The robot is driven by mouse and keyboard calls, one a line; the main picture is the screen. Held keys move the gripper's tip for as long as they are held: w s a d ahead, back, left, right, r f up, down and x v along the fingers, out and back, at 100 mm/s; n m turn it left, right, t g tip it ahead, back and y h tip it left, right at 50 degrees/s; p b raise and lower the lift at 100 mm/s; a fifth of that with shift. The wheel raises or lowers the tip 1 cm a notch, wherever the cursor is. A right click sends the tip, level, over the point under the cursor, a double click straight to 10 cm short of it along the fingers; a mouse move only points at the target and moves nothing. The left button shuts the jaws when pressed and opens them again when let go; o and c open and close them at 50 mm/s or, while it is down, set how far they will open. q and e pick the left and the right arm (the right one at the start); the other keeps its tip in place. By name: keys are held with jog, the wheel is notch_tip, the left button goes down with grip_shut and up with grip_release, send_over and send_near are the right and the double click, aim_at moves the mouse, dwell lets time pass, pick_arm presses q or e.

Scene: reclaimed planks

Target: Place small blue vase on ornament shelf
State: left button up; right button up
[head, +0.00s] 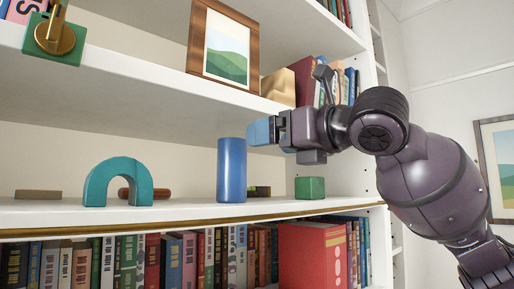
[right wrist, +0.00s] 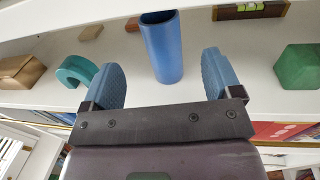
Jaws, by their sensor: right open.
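A blue cylindrical vase (head: 231,170) stands upright on the middle shelf (head: 190,210) in the head view. My right gripper (head: 262,132) is beside its top, on the right. In the right wrist view the vase (right wrist: 162,48) shows between the two open fingers of my right gripper (right wrist: 166,82), with gaps on both sides, so it is not held. I cannot tell which shelf is the ornament shelf. My left gripper is not in view.
On the same shelf are a teal arch (head: 118,183) to the left and a green cube (head: 310,188) to the right. A picture frame (head: 224,45) stands above. Books (head: 312,255) fill the shelf below.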

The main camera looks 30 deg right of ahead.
jog(key=shift+v, duration=0.95)
